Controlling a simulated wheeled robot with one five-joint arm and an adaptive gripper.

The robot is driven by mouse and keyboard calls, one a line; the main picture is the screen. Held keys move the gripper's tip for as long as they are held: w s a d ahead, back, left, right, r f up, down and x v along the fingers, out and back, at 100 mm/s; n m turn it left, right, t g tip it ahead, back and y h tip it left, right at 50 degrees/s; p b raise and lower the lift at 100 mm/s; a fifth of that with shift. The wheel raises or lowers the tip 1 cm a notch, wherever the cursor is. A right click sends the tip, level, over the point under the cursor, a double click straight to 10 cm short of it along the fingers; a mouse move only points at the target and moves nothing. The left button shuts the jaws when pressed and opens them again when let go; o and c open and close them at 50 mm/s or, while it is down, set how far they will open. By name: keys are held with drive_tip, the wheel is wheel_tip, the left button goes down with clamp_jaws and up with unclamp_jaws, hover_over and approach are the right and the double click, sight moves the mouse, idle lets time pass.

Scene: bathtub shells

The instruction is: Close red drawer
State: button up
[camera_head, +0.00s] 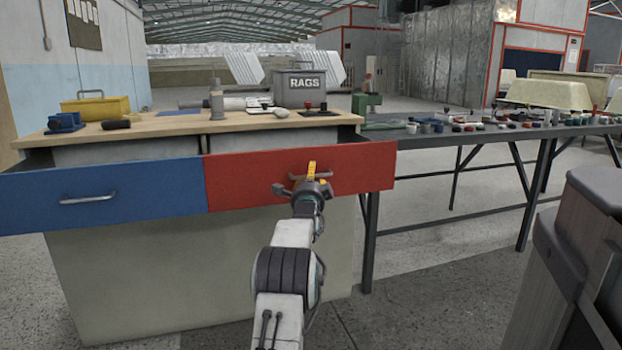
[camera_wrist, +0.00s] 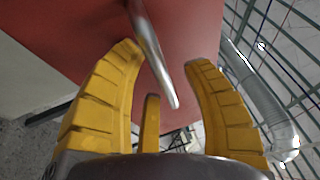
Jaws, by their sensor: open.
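The red drawer (camera_head: 240,182) is the right one of two in the workbench and stands partly out, with a dark gap behind its front at the right end. Its metal handle (camera_head: 275,190) is partly hidden by my gripper (camera_head: 311,170) in the head view. In the wrist view the red front (camera_wrist: 95,25) fills the upper middle, and the handle bar (camera_wrist: 150,45) runs between the yellow fingers of my gripper (camera_wrist: 165,58). The fingers are open and spread around the handle. Whether they touch it or the front, I cannot tell.
The blue drawer (camera_head: 120,196) to the left also stands partly out. The wooden worktop (camera_head: 165,122) holds a grey RAGS box (camera_head: 300,90), a yellow box (camera_head: 95,106) and small tools. A metal table (camera_head: 440,140) with many small items stands to the right.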

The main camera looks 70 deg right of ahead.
drive_tip(key=shift+c, duration=0.2)
clamp_jaws()
idle(0.3)
